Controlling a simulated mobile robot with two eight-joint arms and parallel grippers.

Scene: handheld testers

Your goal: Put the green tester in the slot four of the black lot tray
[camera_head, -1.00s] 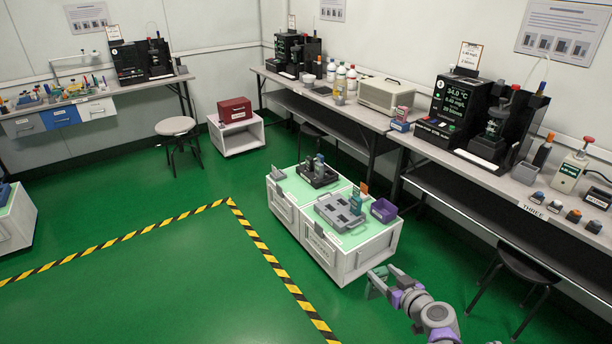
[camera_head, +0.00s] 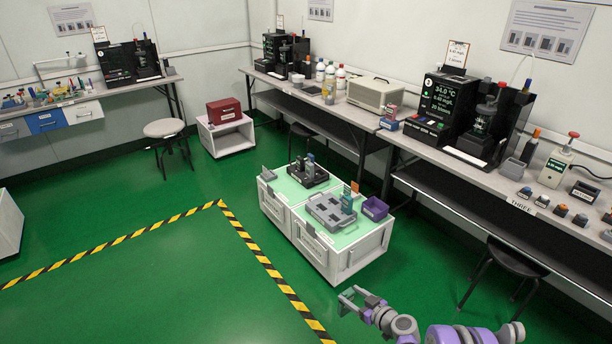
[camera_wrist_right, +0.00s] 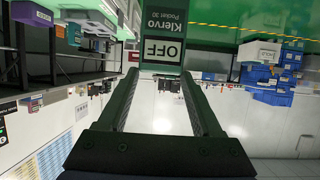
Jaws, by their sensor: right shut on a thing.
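My right gripper (camera_head: 347,300) is in the lower middle of the head view, in front of the white cart and apart from it. In the right wrist view the gripper (camera_wrist_right: 159,73) is shut on the green tester (camera_wrist_right: 163,50), whose face reads "Klervo Pocket 30" and "OFF". In the head view the tester is hard to make out against the green floor. The black lot tray (camera_head: 294,175) sits on the far half of the cart's top, with upright testers in it. Its slot numbers are too small to read. My left gripper is not in view.
The cart (camera_head: 345,263) also carries a grey tray (camera_head: 318,211) with testers and a purple bin (camera_head: 375,208). A workbench (camera_head: 455,180) with instruments runs along the right wall, with a black stool (camera_head: 515,258) by it. The floor left of the cart is clear.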

